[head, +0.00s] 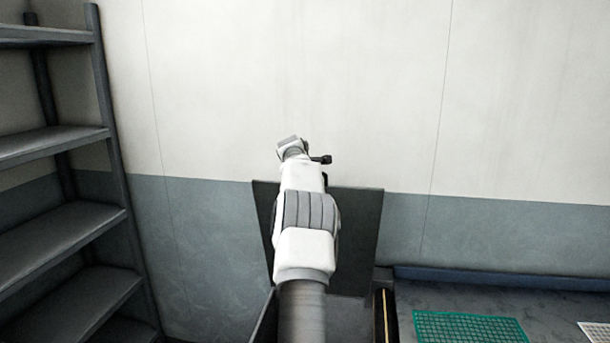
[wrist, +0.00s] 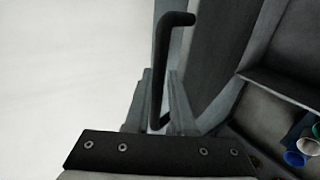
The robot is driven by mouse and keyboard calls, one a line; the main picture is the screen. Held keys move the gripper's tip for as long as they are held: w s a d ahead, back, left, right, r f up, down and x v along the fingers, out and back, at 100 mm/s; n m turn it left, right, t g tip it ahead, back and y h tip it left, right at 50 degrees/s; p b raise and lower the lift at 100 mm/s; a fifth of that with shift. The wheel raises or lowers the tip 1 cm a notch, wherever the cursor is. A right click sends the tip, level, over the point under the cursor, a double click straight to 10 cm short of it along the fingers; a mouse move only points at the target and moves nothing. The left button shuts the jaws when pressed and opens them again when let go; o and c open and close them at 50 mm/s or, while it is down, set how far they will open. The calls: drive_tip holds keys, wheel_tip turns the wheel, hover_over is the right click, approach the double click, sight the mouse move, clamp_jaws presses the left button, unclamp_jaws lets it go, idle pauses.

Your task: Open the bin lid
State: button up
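The bin lid (head: 360,235) is a dark grey panel standing raised and steep in front of the wall in the head view, partly covered by my arm. Part of the bin (head: 265,322) shows below it. My gripper (head: 294,148) is above the lid's top edge; its fingers are not clear there. In the wrist view, a dark bent bar (wrist: 160,70), which looks like the lid's handle, stands just beyond my gripper's bolted black plate. A dark panel (wrist: 215,55), seemingly the lid, lies right of it. I cannot tell whether my fingers touch the bar.
A grey shelf rack (head: 70,140) stands at left. A dark table (head: 450,288) with a green mat (head: 468,327) is at right. Several coloured cups (wrist: 298,157) show at the wrist view's lower right. The wall (head: 520,100) is close behind the lid.

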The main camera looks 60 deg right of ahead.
drive_tip(key=o, duration=0.3)
drive_tip(key=b+v, duration=0.5)
drive_tip(key=v, duration=1.2)
drive_tip(key=shift+r+b, duration=0.15)
drive_tip(key=shift+b, duration=0.15)
drive_tip(key=shift+s+a, duration=0.1)
